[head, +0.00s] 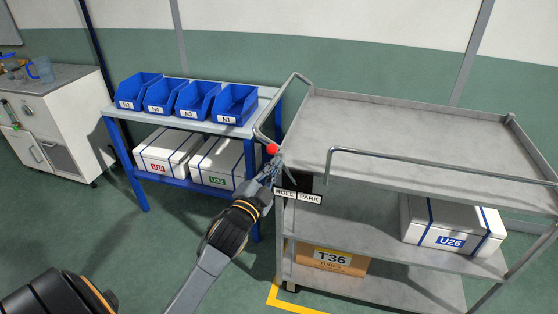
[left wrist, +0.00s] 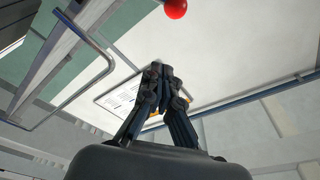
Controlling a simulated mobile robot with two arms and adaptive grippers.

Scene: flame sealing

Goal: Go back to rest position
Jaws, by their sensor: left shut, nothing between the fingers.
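My left gripper (head: 272,168) reaches in from the lower left of the head view to the near left corner of the grey metal cart (head: 410,135). Its fingers are shut with nothing between them, and they also show closed together in the left wrist view (left wrist: 160,72). A red ball knob (head: 272,149) is just beyond the fingertips by the cart's corner. In the left wrist view the knob (left wrist: 176,8) is at the top edge, apart from the fingers. A "ROLL PARK" label (head: 298,195) is on the cart beside the gripper. My right gripper is not in view.
A white U26 box (head: 450,226) and a brown T36 box (head: 331,260) sit on the cart's lower shelves. A blue table (head: 190,120) with several blue bins (head: 236,104) stands behind at left. A white cabinet (head: 60,120) is far left.

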